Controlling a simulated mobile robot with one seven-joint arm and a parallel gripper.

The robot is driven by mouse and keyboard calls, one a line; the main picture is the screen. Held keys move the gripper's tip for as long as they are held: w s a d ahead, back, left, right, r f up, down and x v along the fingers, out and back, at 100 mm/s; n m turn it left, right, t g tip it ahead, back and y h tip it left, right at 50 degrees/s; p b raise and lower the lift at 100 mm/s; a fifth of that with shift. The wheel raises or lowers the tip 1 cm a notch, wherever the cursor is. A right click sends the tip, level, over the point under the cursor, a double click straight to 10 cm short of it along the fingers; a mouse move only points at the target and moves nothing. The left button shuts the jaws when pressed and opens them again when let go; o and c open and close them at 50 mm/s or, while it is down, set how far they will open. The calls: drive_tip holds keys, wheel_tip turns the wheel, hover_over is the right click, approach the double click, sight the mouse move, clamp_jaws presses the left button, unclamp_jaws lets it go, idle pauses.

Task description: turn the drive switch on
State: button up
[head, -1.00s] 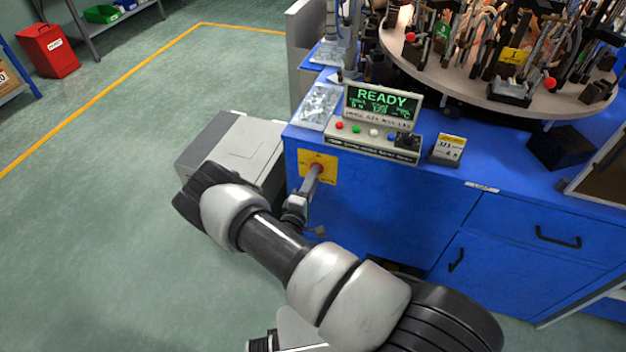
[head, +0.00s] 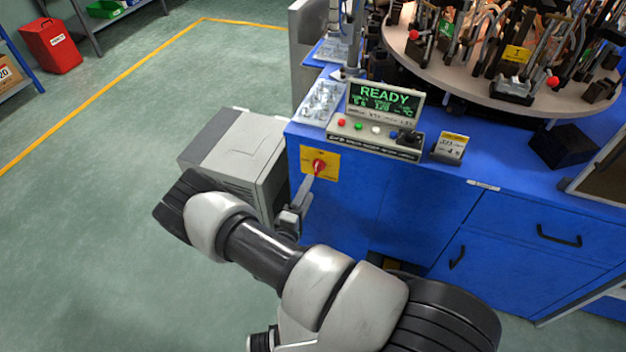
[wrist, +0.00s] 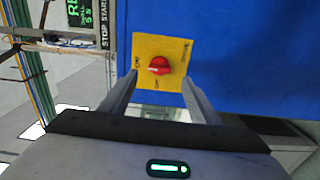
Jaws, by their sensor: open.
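The drive switch is a red rotary knob (head: 319,167) on a yellow plate (head: 306,158) on the blue cabinet's front. In the wrist view the knob (wrist: 159,65) shows a pale mark lying about sideways, and the plate's small lettering (wrist: 179,49) is too blurred to read. My gripper (head: 311,182) is just in front of the switch, toward the lower left. In the wrist view my gripper (wrist: 160,82) is open and empty, its fingers either side of the lower plate. The knob shows beyond the fingertips, apparently clear of them.
A control box (head: 375,138) with coloured buttons and a READY display (head: 384,100) stands above the switch. A grey cabinet (head: 235,150) stands left of the blue cabinet (head: 400,205). A round turntable (head: 440,75) full of fixtures is at the upper right. Open floor lies left.

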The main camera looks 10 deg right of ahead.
drive_tip(key=v, duration=1)
drive_tip(key=shift+s+a, duration=0.15)
drive_tip(key=shift+s, duration=0.15)
drive_tip(key=w+d+r+m+g+h, duration=0.1)
drive_tip(key=d+r+m+g+h, duration=0.25)
drive_tip(key=r, duration=0.35)
drive_tip(key=d+r+m+g+h, duration=0.2)
drive_tip(key=r+m+g, duration=0.15)
drive_tip(key=r, duration=0.25)
drive_tip(key=s+d+r+m+g+y, duration=0.2)
drive_tip(key=s+d+r+g, duration=0.2)
drive_tip(key=r, duration=0.3)
drive_tip(key=s+d+r+m+g+y, duration=0.2)
drive_tip(key=s+d+r+g+y, duration=0.1)
drive_tip(key=r+g, duration=0.3)
drive_tip(key=s+a+r+t+y, duration=0.1)
drive_tip(key=s+r+t+y, duration=0.35)
drive_tip(key=r, duration=0.35)
drive_tip(key=s+a+r+t+y, duration=0.1)
drive_tip(key=s+r+t+y, duration=0.2)
drive_tip(key=s+r+y, duration=0.45)
wheel_tip(320, 180, up, 14)
drive_tip(key=w+h+p, duration=0.1)
drive_tip(key=h+p, duration=0.1)
drive_tip(key=p, duration=1.1)
drive_tip(key=shift+a+m, duration=0.15)
drive_tip(key=shift+m, duration=0.25)
drive_tip(key=shift+w+r+g+h, duration=0.1)
drive_tip(key=shift+g+h, duration=0.15)
